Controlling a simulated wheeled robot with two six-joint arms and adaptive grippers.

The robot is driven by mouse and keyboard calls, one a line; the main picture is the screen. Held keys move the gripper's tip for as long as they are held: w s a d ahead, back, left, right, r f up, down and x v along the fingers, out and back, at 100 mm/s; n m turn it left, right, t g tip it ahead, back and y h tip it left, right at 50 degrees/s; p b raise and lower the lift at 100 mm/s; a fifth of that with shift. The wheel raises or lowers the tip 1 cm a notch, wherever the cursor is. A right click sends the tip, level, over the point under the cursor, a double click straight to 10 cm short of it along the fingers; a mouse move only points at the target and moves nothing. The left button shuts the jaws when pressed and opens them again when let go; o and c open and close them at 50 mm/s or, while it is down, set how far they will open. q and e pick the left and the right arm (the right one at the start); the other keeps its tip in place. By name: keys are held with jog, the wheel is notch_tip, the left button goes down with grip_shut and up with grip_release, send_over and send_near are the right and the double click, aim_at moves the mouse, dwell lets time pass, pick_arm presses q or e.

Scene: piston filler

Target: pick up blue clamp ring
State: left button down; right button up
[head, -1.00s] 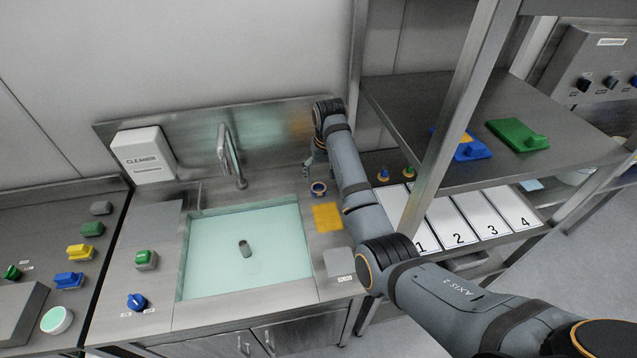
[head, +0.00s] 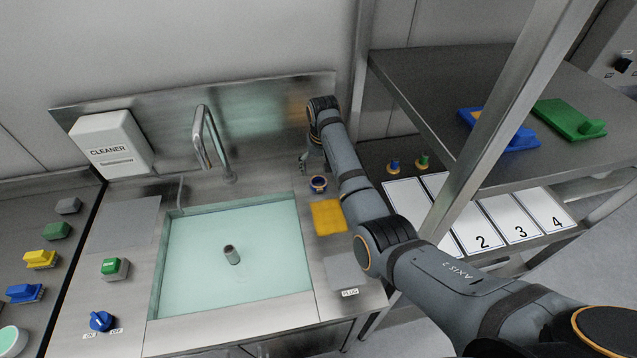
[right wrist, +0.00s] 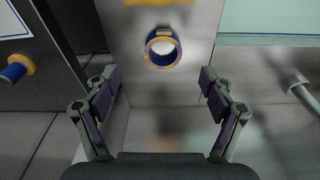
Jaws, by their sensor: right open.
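The blue clamp ring (head: 318,184), with an orange-yellow band, lies on the steel counter between the sink and the shelf, just behind the yellow square. In the right wrist view the ring (right wrist: 163,48) shows its round opening, ahead of the fingers and roughly centred between them. My right gripper (right wrist: 158,82) is open and empty, with its two fingers spread to either side. In the head view my right gripper (head: 304,161) is partly hidden by its own arm, just behind the ring and apart from it. My left gripper is in no view.
The sink (head: 232,290) with greenish liquid and a small cylinder is left of the ring. A yellow square (head: 328,217) lies in front of it. A shelf post (head: 487,140) and upper shelf (head: 480,80) stand right.

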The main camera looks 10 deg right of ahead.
aim_at(318, 185)
jog(key=shift+w+a+f, duration=0.1)
jog(key=shift+w+f, duration=0.15)
jog(key=shift+f, duration=0.85)
jog(key=shift+w+a+f, duration=0.1)
jog(key=shift+w+f, duration=0.15)
jog(key=shift+f, duration=0.8)
jog(key=shift+w+f, duration=0.25)
jog(key=shift+f, duration=0.85)
jog(key=c, duration=1.3)
jog(key=shift+r+p, duration=0.1)
jog(key=shift+p, duration=0.2)
